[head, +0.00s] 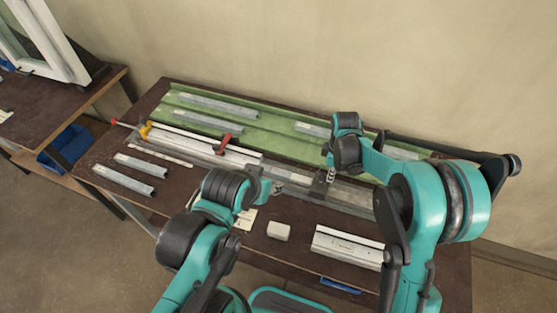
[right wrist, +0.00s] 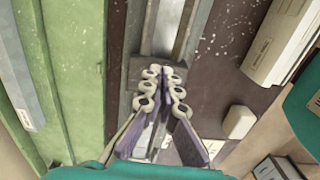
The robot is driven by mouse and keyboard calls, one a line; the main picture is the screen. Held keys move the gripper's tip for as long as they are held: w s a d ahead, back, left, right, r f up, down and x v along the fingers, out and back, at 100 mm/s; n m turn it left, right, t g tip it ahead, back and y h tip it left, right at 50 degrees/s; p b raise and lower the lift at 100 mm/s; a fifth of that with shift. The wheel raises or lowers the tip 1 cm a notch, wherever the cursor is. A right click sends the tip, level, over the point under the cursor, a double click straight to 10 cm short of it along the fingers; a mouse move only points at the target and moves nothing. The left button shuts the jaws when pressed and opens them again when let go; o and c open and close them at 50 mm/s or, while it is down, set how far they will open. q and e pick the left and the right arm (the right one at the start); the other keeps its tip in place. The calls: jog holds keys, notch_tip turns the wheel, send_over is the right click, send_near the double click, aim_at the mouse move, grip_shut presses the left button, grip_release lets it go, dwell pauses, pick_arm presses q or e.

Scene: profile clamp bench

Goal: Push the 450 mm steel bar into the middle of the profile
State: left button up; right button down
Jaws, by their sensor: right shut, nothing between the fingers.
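A long white profile (head: 200,140) lies along the bench in a grey metal fixture, with a red clamp (head: 224,143) on it. My right gripper (head: 330,173) is over the right part of the fixture. In the right wrist view its fingers (right wrist: 162,85) are shut and empty, right at the end of a grey metal strip (right wrist: 172,30); I cannot tell whether they touch it. Several steel bars lie about, such as one on the green surface (head: 210,105); which is the 450 mm one I cannot tell. My left gripper (head: 272,188) is low over the bench front; its jaws are unclear.
Two short metal bars (head: 122,180) lie at the bench's left front. A small pale block (head: 278,230) and a white profile piece (head: 348,246) lie near the front edge. A yellow and red clamp (head: 145,130) stands at the fixture's left end. The wall is behind.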

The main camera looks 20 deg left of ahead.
jog(key=shift+a+b, duration=0.4)
jog(key=shift+a, duration=7.25)
jog(key=shift+d, duration=0.1)
jog(key=shift+d, duration=0.7)
notch_tip(320, 180, up, 7)
jog(key=p, duration=0.3)
jog(key=shift+p, duration=0.3)
